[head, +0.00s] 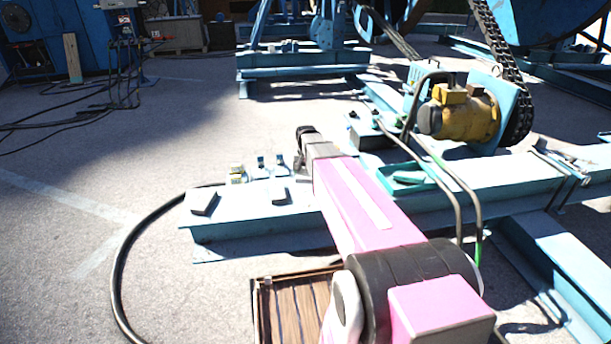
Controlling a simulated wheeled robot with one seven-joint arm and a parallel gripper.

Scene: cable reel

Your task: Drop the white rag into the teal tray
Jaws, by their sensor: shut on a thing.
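The teal tray (388,187) sits on the pale blue steel beam, right of my pink arm, with a flat teal-green piece (409,177) showing inside it. My gripper (299,164) is at the far end of the arm, above the beam and left of the tray. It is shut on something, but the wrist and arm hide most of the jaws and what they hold. I cannot make out the white rag anywhere in this view.
A yellow motor (458,112) and hoses stand behind the tray. A slatted wooden crate (262,300) is below.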

